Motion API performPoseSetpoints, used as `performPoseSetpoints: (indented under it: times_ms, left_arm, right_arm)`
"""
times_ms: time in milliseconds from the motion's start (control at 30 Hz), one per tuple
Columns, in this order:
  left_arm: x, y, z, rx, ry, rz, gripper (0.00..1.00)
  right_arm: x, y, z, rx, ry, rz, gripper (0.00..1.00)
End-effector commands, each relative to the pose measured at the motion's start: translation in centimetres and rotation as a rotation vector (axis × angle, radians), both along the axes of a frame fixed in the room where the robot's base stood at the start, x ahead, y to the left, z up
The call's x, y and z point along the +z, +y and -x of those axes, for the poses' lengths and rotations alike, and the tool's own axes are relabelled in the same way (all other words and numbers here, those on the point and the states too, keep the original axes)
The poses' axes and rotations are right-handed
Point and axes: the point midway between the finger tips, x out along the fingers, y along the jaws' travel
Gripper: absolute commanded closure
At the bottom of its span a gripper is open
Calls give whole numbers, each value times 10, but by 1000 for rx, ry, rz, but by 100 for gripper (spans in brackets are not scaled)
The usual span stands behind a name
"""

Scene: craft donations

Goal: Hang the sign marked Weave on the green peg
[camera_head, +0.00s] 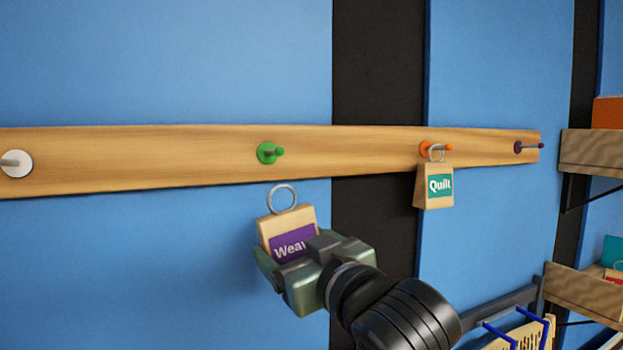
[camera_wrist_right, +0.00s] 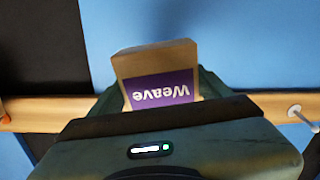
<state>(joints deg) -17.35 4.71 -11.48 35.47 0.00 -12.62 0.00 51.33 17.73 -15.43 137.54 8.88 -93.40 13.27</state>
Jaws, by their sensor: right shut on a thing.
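The Weave sign (camera_head: 292,242) is a tan block with a purple label and a metal ring on top. My right gripper (camera_head: 285,257) is shut on it and holds it in front of the wall, below the rail. The sign's ring is below the green peg (camera_head: 268,152) and slightly right of it, apart from it. The green peg is bare. In the right wrist view the sign (camera_wrist_right: 158,65) appears upside down between the fingers, and its ring is not visible. My left gripper is not in view.
The wooden rail (camera_head: 200,155) also bears a white peg (camera_head: 16,163) at left, an orange peg (camera_head: 428,147) and a purple peg (camera_head: 522,147). The Quilt sign (camera_head: 434,188) hangs on the orange peg. Wooden shelves (camera_head: 590,150) stand at the right edge.

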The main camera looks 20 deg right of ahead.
Motion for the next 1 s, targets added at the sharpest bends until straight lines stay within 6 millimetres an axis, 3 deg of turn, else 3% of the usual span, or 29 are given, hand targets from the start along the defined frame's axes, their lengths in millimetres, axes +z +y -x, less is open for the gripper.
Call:
performPoseSetpoints:
  times_ms: [33, 100, 267, 467, 1000]
  left_arm:
    - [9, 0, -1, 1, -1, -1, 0]
    - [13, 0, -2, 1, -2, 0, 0]
    - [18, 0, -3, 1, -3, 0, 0]
    - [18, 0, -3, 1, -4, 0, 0]
    - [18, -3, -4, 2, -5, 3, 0]
  right_arm:
    - [28, -4, 7, -14, -13, 9, 58]
    - [47, -8, 15, -32, -11, 15, 58]
    - [69, -16, 26, -60, -6, 25, 58]
    - [72, -18, 26, -69, 0, 26, 58]
    - [69, -16, -5, -69, 0, 26, 58]
